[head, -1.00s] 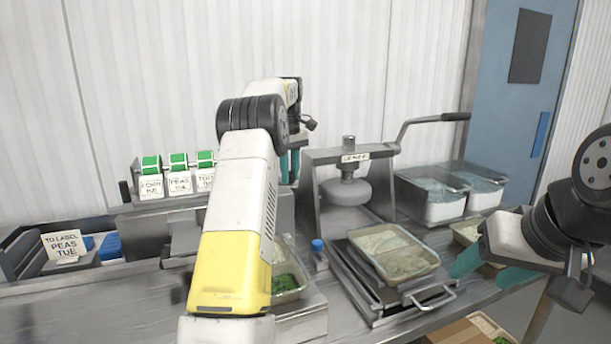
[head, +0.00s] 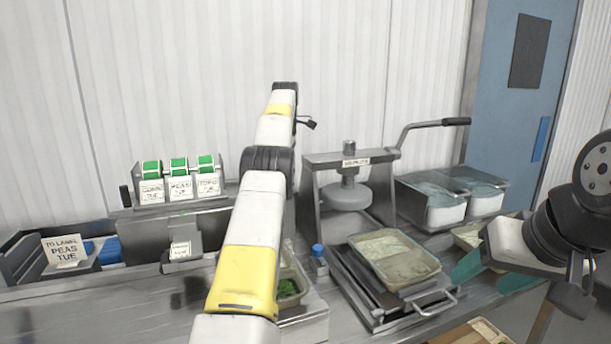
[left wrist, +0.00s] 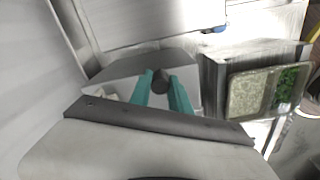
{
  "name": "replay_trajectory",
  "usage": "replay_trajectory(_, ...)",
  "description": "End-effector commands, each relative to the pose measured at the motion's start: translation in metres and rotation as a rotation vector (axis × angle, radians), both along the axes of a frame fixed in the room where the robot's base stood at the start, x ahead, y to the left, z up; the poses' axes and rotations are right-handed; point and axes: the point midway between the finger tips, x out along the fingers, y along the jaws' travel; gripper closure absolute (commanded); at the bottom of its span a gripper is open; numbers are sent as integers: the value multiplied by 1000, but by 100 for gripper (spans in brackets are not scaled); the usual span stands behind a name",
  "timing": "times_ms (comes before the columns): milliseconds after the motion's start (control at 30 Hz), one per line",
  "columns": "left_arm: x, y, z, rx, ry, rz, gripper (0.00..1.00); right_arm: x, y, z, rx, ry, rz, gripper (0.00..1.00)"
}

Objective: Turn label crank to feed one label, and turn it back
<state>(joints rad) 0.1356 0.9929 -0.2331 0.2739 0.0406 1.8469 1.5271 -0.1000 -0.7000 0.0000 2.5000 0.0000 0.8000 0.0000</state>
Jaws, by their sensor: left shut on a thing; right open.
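The label dispenser (head: 215,230) stands left of centre in the head view, with three green rolls and printed labels on top. A small white label (head: 180,250) sits on its front ledge. My left arm covers its right end, so the crank and left gripper are hidden there. In the left wrist view my left gripper (left wrist: 161,88) has its teal fingers on either side of a dark round crank knob (left wrist: 160,76), shut on it. The crank's arm is not clear. My right gripper (head: 492,275) is open and empty at the right, near the metal tray.
A press (head: 350,158) with a long lever stands right of centre, a filled tray (head: 390,252) before it. Clear tubs (head: 440,205) stand behind. A container with green contents (head: 288,287) is beside my left arm. A "peas" sign (head: 66,250) stands far left.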

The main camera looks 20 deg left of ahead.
Motion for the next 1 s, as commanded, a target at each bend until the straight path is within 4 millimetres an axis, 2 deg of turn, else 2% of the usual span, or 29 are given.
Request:
replay_trajectory(733, 0, 2, 0, -2, -1, 63, 100, 0, 0, 0, 0, 0, 0, 42)
replay_trajectory(767, 0, 2, 0, -2, -1, 63, 71, 0, 0, 0, 0, 0, 0, 42)
replay_trajectory(833, 0, 2, 0, -2, -1, 63, 57, 0, 0, 0, 0, 0, 0, 42)
replay_trajectory(1000, 0, 2, 0, -1, -1, 63, 55, 0, 0, 0, 0, 0, 0, 42)
